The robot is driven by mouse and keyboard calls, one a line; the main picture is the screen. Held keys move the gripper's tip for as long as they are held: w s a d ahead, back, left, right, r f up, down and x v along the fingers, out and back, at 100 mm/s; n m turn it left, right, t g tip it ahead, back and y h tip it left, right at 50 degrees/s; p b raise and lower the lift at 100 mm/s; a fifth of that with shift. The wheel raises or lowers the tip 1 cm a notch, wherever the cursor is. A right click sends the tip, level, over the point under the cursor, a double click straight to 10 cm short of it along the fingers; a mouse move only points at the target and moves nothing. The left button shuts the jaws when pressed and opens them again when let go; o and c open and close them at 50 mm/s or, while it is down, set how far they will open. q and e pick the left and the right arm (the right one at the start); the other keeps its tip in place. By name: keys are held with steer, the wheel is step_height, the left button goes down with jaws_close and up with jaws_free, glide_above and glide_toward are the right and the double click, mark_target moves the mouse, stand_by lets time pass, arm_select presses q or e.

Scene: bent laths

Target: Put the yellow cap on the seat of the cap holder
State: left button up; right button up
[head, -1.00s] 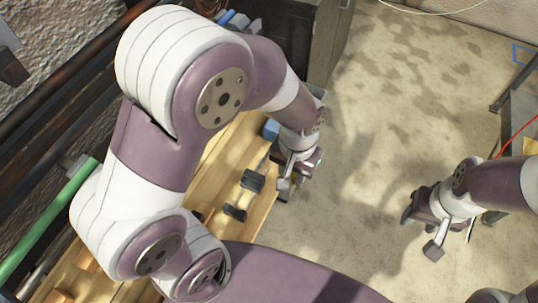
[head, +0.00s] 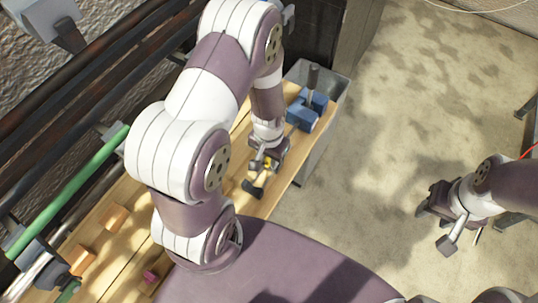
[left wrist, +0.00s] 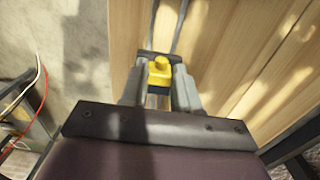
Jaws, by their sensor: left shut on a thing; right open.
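The yellow cap (left wrist: 158,73) sits between the two grey fingers of my left gripper (left wrist: 161,80) in the left wrist view; a dark block shows just beyond it. In the head view my left gripper (head: 261,172) is low over the wooden bench, shut on the cap, of which a small yellow spot (head: 268,162) shows. A dark piece (head: 252,189) lies just below the fingers; I cannot tell whether it belongs to the cap holder. The holder's seat cannot be made out. My right gripper (head: 437,229) is open and empty over the floor at the right.
A blue vise-like device (head: 304,112) with an upright dark rod stands at the bench's far end, near my left gripper. A grey bin (head: 336,82) stands beyond it. Small wooden blocks (head: 112,217) lie at the bench's near left. Pipes run along the wall.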

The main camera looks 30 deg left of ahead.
arm_select(q)
steer(key=o, duration=1)
steer(key=shift+s, duration=0.15)
steer(key=shift+r, duration=0.1)
